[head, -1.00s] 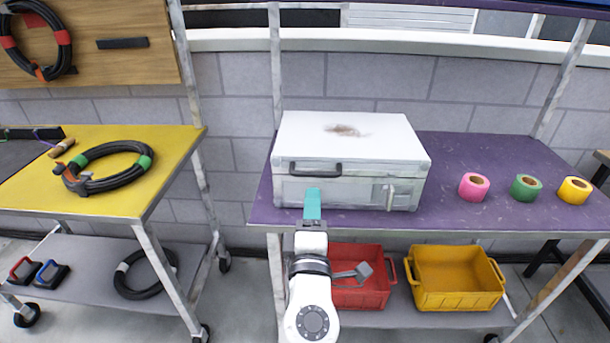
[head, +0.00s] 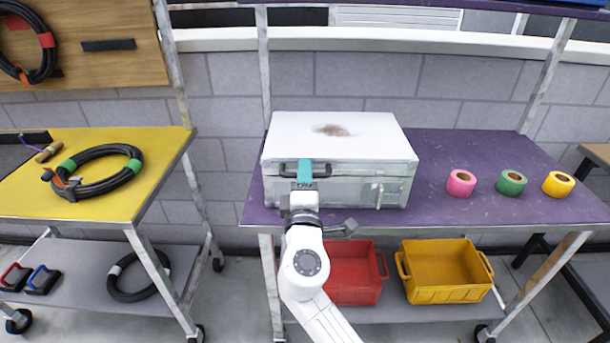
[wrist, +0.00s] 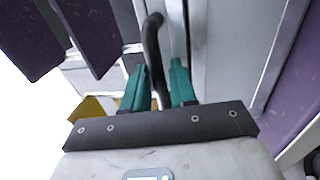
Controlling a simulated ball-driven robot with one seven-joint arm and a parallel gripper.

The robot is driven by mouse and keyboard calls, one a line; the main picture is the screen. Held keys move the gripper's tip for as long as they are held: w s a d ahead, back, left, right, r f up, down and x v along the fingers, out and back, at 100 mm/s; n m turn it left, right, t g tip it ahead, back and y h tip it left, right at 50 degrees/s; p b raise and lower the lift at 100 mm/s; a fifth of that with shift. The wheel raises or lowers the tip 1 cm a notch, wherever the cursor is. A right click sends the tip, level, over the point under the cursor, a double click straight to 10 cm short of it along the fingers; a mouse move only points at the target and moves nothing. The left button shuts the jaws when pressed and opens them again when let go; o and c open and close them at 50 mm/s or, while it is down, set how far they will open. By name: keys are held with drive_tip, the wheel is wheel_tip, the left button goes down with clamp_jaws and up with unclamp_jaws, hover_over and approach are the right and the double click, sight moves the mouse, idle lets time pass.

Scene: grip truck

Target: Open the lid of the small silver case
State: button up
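The small silver case (head: 340,186) stands shut on the purple tabletop, its pale lid (head: 370,140) down with a brown stain on top. A black handle (head: 318,169) is on its front, near the lid edge, at the left. My gripper (head: 305,172), with teal fingers, is at the left part of this handle. In the wrist view the black handle (wrist: 153,45) runs between the two fingers of my gripper (wrist: 160,85), which stand apart on either side of it. A firm grasp does not show. A latch (head: 379,194) is at the right of the case front.
Pink (head: 461,183), green (head: 511,183) and yellow (head: 558,184) tape rolls stand right of the case on the purple table (head: 450,150). Red (head: 352,275) and yellow (head: 445,272) bins sit on the shelf below. A yellow-topped cart (head: 150,185) with a coiled cable stands left.

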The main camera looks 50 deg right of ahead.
clamp_jaws()
idle(0.3)
